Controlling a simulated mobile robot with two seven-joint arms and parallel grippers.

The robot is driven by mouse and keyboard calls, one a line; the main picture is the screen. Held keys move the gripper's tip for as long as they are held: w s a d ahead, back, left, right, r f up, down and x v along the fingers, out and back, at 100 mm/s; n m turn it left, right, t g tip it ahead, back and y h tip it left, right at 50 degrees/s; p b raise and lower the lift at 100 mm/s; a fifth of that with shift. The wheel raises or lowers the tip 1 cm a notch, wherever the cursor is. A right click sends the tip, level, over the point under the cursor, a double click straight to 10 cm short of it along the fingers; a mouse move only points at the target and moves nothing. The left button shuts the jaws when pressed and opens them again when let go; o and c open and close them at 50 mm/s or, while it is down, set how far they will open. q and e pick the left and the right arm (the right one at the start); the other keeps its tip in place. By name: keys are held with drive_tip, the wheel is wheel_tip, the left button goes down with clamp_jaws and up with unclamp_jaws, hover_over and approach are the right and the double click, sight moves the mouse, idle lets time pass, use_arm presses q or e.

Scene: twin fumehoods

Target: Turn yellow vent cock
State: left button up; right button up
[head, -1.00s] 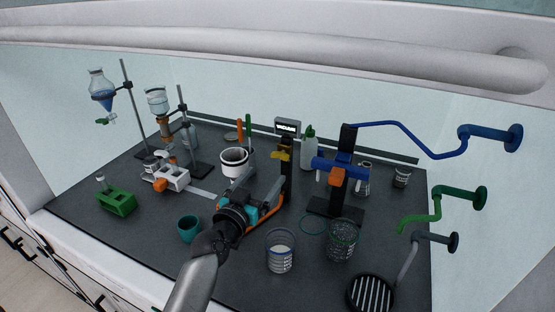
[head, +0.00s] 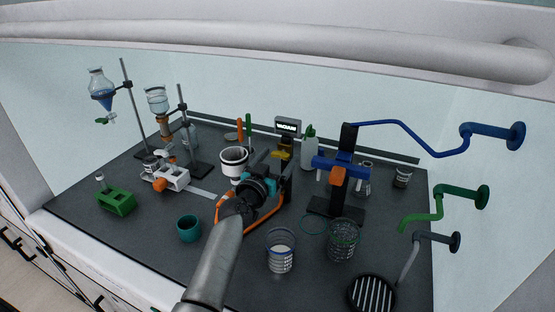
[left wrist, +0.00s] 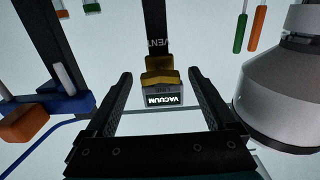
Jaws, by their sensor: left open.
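The yellow vent cock (head: 281,154) sits on a dark upright post in front of the display box in the head view. In the left wrist view the yellow vent cock (left wrist: 160,71) lies ahead, between my fingers in the picture, below the word "VENT". My left gripper (head: 275,166) is open and empty, with its jaws towards the post. Its two fingers (left wrist: 160,82) stand wide on either side in the left wrist view, and no contact with the cock shows. The gripper hides the lower post in the head view. My right gripper is out of view.
A display box reading "VACUUM" (head: 288,127) stands behind the cock. A white funnel vessel (head: 233,161) is close on the left. A blue clamp stand (head: 341,168) and a white bottle (head: 309,151) are on the right. Wire-covered beakers (head: 281,252) stand in front.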

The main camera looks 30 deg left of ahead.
use_arm(q)
drive_tip(key=c, duration=1.4)
drive_tip(key=shift+n, duration=0.4)
drive_tip(key=n, duration=0.2)
drive_tip(key=shift+n, duration=0.4)
drive_tip(key=n, duration=0.4)
drive_tip(key=shift+n+p, duration=0.3)
drive_tip(key=shift+p, duration=0.05)
drive_tip(key=n, duration=0.4)
drive_tip(key=shift+n+p, duration=0.35)
drive_tip(key=shift+n, duration=1.85)
